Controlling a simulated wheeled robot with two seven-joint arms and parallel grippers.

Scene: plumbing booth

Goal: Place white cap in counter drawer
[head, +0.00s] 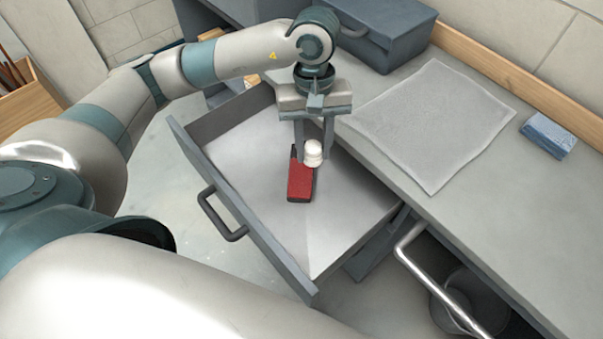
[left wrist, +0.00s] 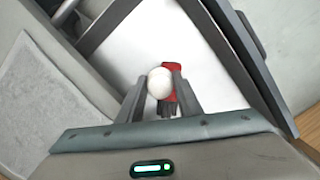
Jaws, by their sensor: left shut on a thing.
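The white cap (head: 313,153) is between the fingers of my left gripper (head: 314,150), which is shut on it. It also shows as a round white shape in the left wrist view (left wrist: 160,83), between the fingertips (left wrist: 160,88). The counter drawer (head: 352,212) is pulled open, and the cap is held above its inside. I cannot tell the exact height of the cap over the drawer floor. My right gripper is not in view.
A red and black object (head: 301,181) lies in the drawer below the cap, partly hidden by it. The light drawer floor around it is clear. A grey mat (head: 433,122) and a blue block (head: 548,135) lie on the counter (head: 497,216). A grey toolbox (head: 372,35) stands behind.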

